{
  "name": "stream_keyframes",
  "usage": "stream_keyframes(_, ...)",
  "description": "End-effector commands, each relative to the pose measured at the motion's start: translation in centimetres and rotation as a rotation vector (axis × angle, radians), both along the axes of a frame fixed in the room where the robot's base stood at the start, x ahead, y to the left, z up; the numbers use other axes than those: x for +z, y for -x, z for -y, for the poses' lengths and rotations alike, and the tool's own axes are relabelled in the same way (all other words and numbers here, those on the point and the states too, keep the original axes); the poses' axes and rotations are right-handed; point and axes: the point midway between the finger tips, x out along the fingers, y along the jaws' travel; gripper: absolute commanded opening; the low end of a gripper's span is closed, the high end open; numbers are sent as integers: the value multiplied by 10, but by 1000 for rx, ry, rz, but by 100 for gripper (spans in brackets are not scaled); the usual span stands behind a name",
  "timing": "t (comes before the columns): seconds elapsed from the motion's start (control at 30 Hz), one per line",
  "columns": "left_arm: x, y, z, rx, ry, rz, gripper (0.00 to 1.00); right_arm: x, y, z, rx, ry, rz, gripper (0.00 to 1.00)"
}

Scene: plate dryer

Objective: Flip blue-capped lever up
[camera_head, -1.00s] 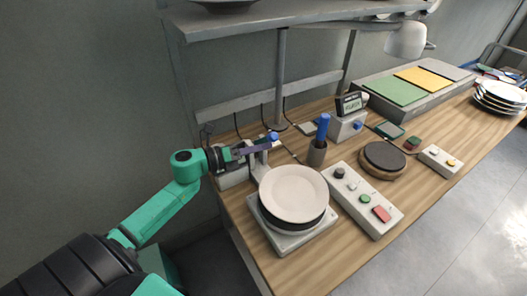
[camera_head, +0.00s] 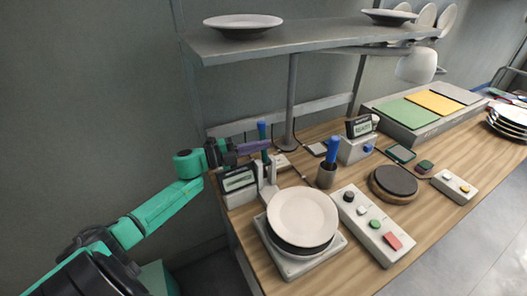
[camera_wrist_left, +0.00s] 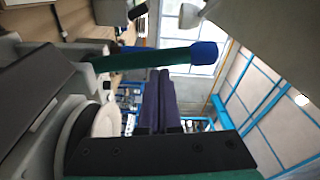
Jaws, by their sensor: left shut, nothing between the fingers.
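The lever with the blue cap (camera_head: 262,130) stands roughly upright in the head view, on the device with a small display (camera_head: 239,179) behind the plates. In the left wrist view its green shaft (camera_wrist_left: 150,58) and blue cap (camera_wrist_left: 204,53) lie across the picture beside my fingers. My left gripper (camera_head: 268,145) has its purple fingers shut and empty. They cross the lever just below the cap in the head view; I cannot tell whether they touch it. The fingers also show in the left wrist view (camera_wrist_left: 158,100). My right gripper is out of view.
A stack of plates (camera_head: 302,216) sits on a grey base just in front of the lever. A holder (camera_head: 326,177) with a blue-handled tool and a button panel (camera_head: 372,226) stand to the right. The shelf (camera_head: 310,41) hangs above, with its post (camera_head: 291,100) behind.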

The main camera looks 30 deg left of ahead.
Motion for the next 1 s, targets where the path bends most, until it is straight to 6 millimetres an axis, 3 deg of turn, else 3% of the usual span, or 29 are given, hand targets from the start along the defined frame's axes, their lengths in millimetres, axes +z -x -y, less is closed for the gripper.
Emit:
stream_keyframes(0.33, 0, -5, -9, 0, 98, -58, 0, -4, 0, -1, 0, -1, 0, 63)
stream_keyframes(1.0, 4, -8, -6, 0, 108, -64, 0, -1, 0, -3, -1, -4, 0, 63)
